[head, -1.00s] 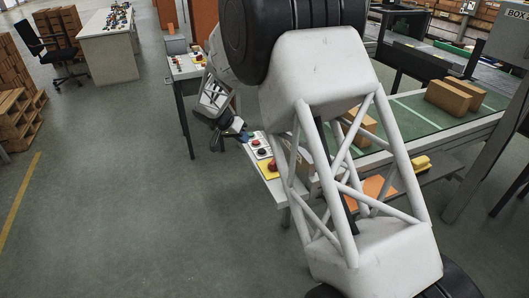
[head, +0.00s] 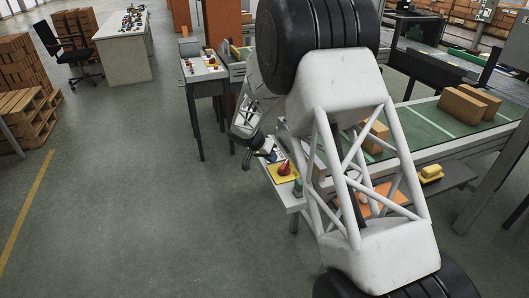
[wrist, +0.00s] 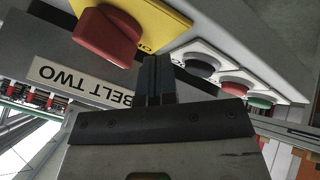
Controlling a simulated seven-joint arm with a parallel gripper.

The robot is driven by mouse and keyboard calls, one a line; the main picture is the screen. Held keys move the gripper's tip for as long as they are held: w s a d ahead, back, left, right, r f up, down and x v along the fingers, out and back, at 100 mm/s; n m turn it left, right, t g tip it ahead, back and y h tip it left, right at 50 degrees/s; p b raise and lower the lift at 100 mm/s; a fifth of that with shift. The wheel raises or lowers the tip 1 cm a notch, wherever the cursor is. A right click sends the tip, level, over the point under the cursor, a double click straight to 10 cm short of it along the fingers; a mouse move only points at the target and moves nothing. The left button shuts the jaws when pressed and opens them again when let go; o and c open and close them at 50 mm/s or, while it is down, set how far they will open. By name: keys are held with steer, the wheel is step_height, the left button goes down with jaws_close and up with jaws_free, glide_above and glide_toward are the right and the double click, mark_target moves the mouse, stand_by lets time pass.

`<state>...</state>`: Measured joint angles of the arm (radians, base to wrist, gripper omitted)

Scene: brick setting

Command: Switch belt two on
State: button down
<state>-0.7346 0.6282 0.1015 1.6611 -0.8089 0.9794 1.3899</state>
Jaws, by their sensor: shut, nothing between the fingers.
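In the wrist view, a red rotary switch (wrist: 105,36) sits on a yellow plate (wrist: 160,22), with lettering too small to read surely. A white plate carries a black button (wrist: 201,63), a red button (wrist: 235,87) and a green button (wrist: 260,101). My gripper (wrist: 155,68) is shut and empty, its tips between the switch and the black button; contact cannot be told. In the head view, my gripper (head: 268,156) is beside the red switch (head: 284,168) on the panel table.
A green conveyor belt (head: 440,124) with cardboard boxes (head: 462,106) runs behind my arm. A yellow object (head: 431,173) lies on a dark shelf in front. Another control table (head: 203,70) stands further back.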

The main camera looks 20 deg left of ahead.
steer(key=shift+d+r, duration=0.15)
steer(key=shift+d, duration=1.25)
steer(key=shift+w+d+m+g+h, duration=0.15)
steer(key=shift+w+m+g+h, duration=0.25)
steer(key=shift+m, duration=0.5)
steer(key=shift+w+d+m+g, duration=0.15)
steer(key=shift+m+g, duration=0.35)
steer(key=shift+m, duration=0.3)
steer(key=m, duration=0.1)
steer(key=m+g, duration=0.2)
steer(key=shift+w+d+h, duration=0.3)
steer(key=shift+d+h, duration=0.1)
steer(key=m+g, duration=0.1)
steer(key=m, duration=0.1)
steer(key=d+m+g, duration=0.1)
steer(key=m, duration=0.1)
steer(key=m+g, duration=0.1)
steer(key=m, duration=0.1)
steer(key=shift+w+d+g+y, duration=0.25)
steer(key=shift+d+g+y, duration=0.05)
steer(key=shift+d+g, duration=0.1)
steer(key=shift+d, duration=0.15)
steer(key=v, duration=0.8)
